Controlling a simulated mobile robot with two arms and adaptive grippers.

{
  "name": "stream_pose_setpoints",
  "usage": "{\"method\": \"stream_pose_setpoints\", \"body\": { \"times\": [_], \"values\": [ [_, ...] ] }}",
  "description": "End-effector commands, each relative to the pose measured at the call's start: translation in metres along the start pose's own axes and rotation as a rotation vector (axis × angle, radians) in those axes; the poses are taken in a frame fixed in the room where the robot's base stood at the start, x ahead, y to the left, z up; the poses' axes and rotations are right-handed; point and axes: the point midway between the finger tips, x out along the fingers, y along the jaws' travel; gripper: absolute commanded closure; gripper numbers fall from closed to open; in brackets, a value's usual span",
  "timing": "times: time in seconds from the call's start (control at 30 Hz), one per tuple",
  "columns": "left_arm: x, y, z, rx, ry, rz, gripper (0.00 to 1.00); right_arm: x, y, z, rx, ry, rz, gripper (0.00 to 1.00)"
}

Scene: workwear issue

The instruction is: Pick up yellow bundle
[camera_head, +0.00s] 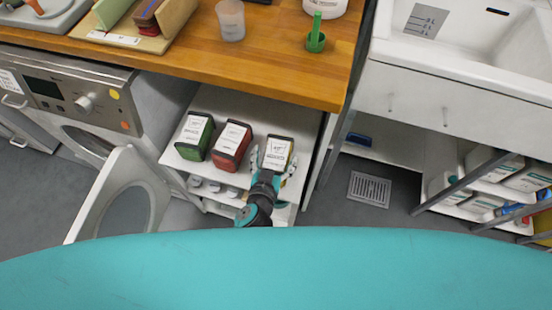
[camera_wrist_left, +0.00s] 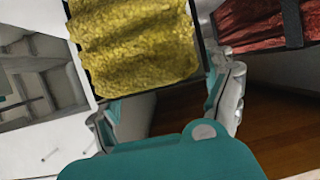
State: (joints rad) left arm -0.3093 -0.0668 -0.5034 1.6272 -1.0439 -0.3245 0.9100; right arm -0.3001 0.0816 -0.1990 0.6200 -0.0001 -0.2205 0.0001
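The yellow bundle (camera_head: 279,151) sits at the right end of a white shelf under the wooden counter. In the head view mostly its white label and dark band show. In the left wrist view its yellow textured face (camera_wrist_left: 135,50) fills the upper middle, edged by dark bands. My left gripper (camera_head: 273,164) is at the bundle's near side, with its fingers spread to either side. In the left wrist view the gripper (camera_wrist_left: 170,105) looks open, and I see no clear grip on the bundle. My right gripper is not in view.
A red bundle (camera_head: 231,145) stands just left of the yellow one, and a green bundle (camera_head: 194,136) farther left. The counter (camera_head: 270,65) overhangs the shelf (camera_head: 250,110). An open washer door (camera_head: 121,195) is at the left. A white sink (camera_head: 470,50) is at the right.

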Motion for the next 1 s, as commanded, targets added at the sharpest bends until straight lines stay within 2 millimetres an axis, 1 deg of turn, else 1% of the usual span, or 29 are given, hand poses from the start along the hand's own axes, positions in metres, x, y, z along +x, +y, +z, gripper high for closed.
{"method": "stream_pose_setpoints", "body": {
  "times": [0.03,0.3,0.33,0.37,0.6,0.73,0.87,1.0],
  "values": [
    [0.000,0.000,0.000,-0.001,0.000,0.001,0.25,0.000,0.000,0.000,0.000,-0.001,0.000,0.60],
    [0.000,0.000,0.000,-0.001,-0.001,0.001,0.60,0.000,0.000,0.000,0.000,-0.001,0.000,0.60],
    [0.000,0.000,0.000,-0.001,-0.001,0.001,0.64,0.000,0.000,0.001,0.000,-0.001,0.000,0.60],
    [0.000,0.000,0.000,-0.001,-0.001,0.000,0.66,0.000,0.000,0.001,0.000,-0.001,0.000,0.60],
    [0.000,0.000,-0.001,0.000,0.002,0.001,0.66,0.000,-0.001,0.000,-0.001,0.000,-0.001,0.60],
    [-0.002,0.000,-0.006,0.000,0.003,0.001,0.66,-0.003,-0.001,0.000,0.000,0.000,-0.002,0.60],
    [-0.007,0.000,-0.018,-0.001,0.003,0.001,0.66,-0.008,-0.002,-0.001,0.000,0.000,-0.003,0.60],
    [-0.015,0.001,-0.036,-0.002,0.004,0.001,0.66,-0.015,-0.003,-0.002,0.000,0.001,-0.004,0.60]
  ]
}}
